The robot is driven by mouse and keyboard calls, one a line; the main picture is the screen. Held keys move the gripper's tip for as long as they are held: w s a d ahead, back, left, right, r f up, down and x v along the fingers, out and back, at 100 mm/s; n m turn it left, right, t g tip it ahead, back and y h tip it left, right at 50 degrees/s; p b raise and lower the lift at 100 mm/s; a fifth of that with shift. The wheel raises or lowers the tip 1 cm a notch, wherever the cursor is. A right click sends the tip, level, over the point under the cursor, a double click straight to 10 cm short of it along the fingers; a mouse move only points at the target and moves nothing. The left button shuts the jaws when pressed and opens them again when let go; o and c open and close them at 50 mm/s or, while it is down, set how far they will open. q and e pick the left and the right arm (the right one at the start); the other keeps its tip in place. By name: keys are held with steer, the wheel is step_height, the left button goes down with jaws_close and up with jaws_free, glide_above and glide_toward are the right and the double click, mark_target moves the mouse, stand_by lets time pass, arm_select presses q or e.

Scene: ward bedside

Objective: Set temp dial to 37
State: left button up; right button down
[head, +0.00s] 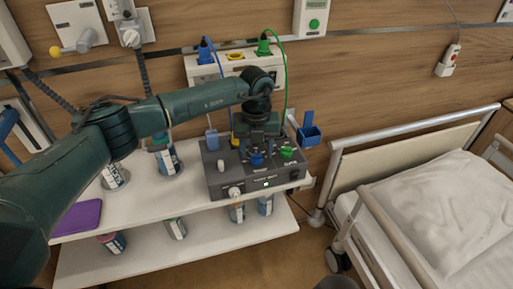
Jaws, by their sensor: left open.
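A dark grey control box (218,181) sits on the upper white shelf at its right end. Its top carries a blue knob (257,159), a green knob (287,153) and a small pale knob (221,166). The labels are too small to read, so I cannot tell which one is the temp dial. My left gripper (257,149) points down just above the blue knob, open. I cannot tell whether its fingers touch the knob. My right gripper is not in view.
Labelled bottles (165,160) stand on the shelf (140,210) left of the box, with more below. A purple item (79,217) lies at the left. Blue and green cables (285,75) hang behind the box. A railed bed (430,205) stands at right.

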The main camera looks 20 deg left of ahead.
arm_select(q)
steer(key=shift+f, duration=0.45)
steer(key=c, duration=1)
steer(key=shift+o, duration=0.2)
